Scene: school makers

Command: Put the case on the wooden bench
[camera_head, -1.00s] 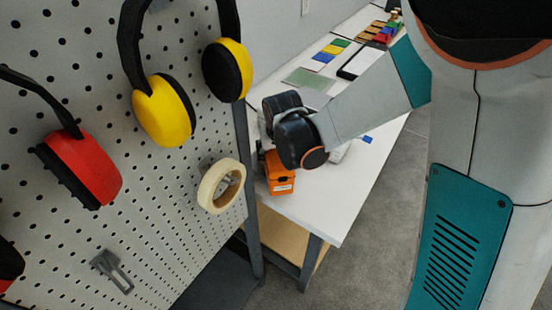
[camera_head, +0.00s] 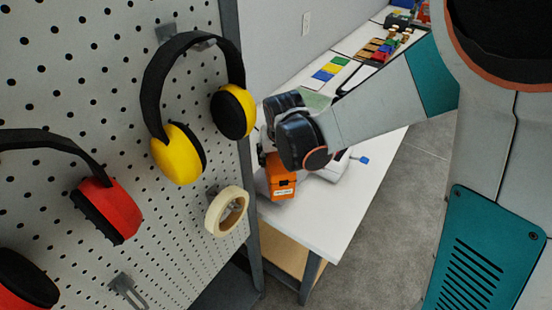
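An orange case (camera_head: 279,181) with a pale label shows just below my dark wrist, over the near end of the white-topped table (camera_head: 320,226). Its upper part is hidden behind the wrist. My gripper (camera_head: 268,148) is mostly hidden there too, close to the top of the case. I cannot see its fingers clearly, nor whether they hold the case. I cannot tell if the case rests on the table or hangs just above it. The table has a lower wooden shelf (camera_head: 283,252); no separate wooden bench can be made out.
A pegboard (camera_head: 60,100) with yellow earmuffs (camera_head: 178,153), red earmuffs (camera_head: 110,209) and a tape roll (camera_head: 227,210) stands close on the left. A pale object (camera_head: 336,168) with a blue tip lies right of my wrist. Coloured blocks (camera_head: 377,50) are farther back.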

